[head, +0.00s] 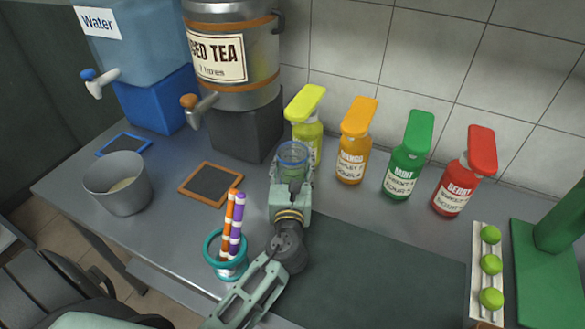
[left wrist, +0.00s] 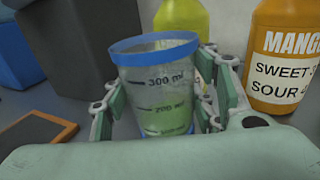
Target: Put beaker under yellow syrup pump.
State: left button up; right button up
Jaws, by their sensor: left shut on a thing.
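The beaker (head: 292,154) is clear with a blue rim and volume marks. It is upright in front of the yellow syrup pump bottle (head: 307,134), whose lower part it hides in the head view. My left gripper (head: 291,175) is shut on the beaker from the near side. In the left wrist view the beaker (left wrist: 155,85) stands between the fingers, with a greenish tint low inside; I cannot tell whether this is liquid or the bottle seen through it. The yellow bottle (left wrist: 183,27) shows just behind it. My right gripper is not in view.
Orange (head: 355,145), green (head: 408,160) and red (head: 465,180) pump bottles stand to the right. The iced tea dispenser (head: 235,60) stands behind left. A cup with striped sticks (head: 230,262) is left of my left arm. A grey bucket (head: 118,183) stands far left.

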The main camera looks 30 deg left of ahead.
pick_arm(q)
jog(key=o, duration=1.4)
jog(key=shift+c, duration=0.2)
jog(key=shift+r, duration=0.1)
jog(key=shift+s+d, duration=0.1)
jog(key=shift+s, duration=0.2)
jog(key=v, duration=1.1)
jog(key=shift+s+d, duration=0.1)
jog(key=shift+s, duration=0.1)
